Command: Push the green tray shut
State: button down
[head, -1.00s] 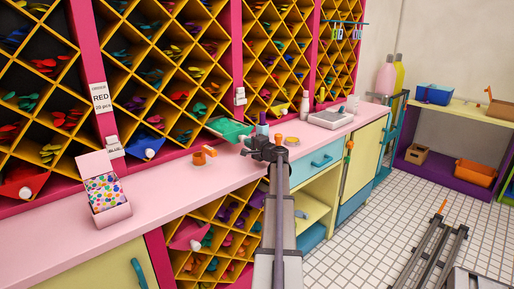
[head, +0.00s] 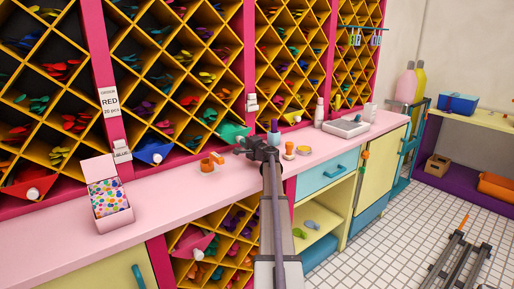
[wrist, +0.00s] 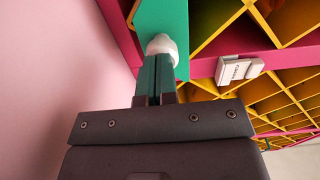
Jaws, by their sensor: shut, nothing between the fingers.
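The green tray (head: 231,131) is a triangular-fronted tray low in the yellow diamond rack, just above the pink counter. In the head view only its front shows, and its open top is no longer visible. In the wrist view its green front (wrist: 175,22) and white round knob (wrist: 162,44) are straight ahead. My gripper (head: 243,147) is at the tray's front, above the counter. In the wrist view the fingers (wrist: 157,68) are shut and empty, with their tips at the knob; they look to be touching it. The knob is hidden in the head view.
A blue tray (head: 153,151) and a red tray (head: 29,184) sit to the left in the rack. A box of dotted balloons (head: 109,200) is farther left on the counter (head: 165,188).

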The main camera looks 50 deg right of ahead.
aim_at(238, 139)
jog(key=x, duration=0.5)
jog(key=shift+w+a, duration=0.1)
jog(key=shift+w+r, duration=0.1)
jog(key=shift+r, duration=0.05)
jog(key=shift+s+a, duration=0.15)
jog(key=shift+s, duration=0.25)
jog(key=v, duration=1.3)
jog(key=shift+s, duration=0.35)
